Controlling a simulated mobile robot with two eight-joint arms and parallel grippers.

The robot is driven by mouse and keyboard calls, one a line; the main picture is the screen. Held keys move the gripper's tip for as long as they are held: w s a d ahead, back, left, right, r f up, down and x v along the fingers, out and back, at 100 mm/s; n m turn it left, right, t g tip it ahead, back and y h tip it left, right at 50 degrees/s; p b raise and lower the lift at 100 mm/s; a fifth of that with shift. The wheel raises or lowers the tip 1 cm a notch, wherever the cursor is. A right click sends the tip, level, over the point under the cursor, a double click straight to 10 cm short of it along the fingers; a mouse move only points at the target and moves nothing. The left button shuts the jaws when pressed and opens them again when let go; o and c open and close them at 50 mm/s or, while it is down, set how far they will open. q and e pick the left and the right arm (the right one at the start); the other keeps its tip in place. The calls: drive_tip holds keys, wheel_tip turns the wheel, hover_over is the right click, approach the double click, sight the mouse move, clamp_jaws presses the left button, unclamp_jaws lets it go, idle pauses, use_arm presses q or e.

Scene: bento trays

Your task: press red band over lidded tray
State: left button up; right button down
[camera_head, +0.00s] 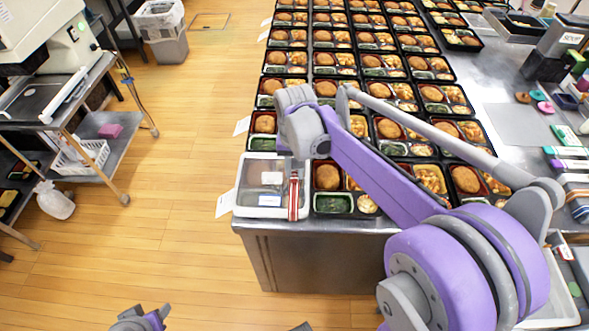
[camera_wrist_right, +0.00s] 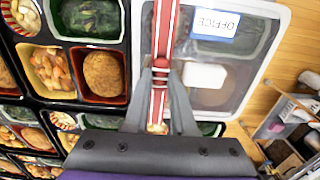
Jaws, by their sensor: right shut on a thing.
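The lidded tray (camera_head: 247,196) sits at the near left corner of the steel table, under a clear lid with a pale rim. It also shows in the right wrist view (camera_wrist_right: 268,75), with an "OFFICE" label (camera_wrist_right: 215,23). The red band (camera_head: 294,200), striped red and white, lies along the tray's right side; it also shows in the wrist view (camera_wrist_right: 164,30). My right gripper (camera_wrist_right: 161,72) is shut on the band, over the tray's edge. I cannot tell whether the band touches the lid all along. My left gripper (camera_head: 140,320) shows only partly at the bottom edge; its fingers are unclear.
Open bento trays (camera_head: 333,205) fill the table in rows, close beside the lidded tray. The table (camera_head: 310,240) ends just in front of and left of it. Stamps, pads and a card holder lie on the right counter (camera_head: 510,120).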

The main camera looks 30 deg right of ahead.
drive_tip(key=shift+c, duration=0.6)
unclamp_jaws()
use_arm(q)
drive_tip(key=shift+r, duration=0.1)
use_arm(e)
drive_tip(key=shift+r, duration=0.1)
drive_tip(key=shift+r+p, duration=2.3)
drive_tip(key=shift+r, duration=1.65)
use_arm(q)
wheel_tip(320, 180, up, 6)
drive_tip(key=w, duration=0.2)
drive_tip(key=shift+t, duration=0.3)
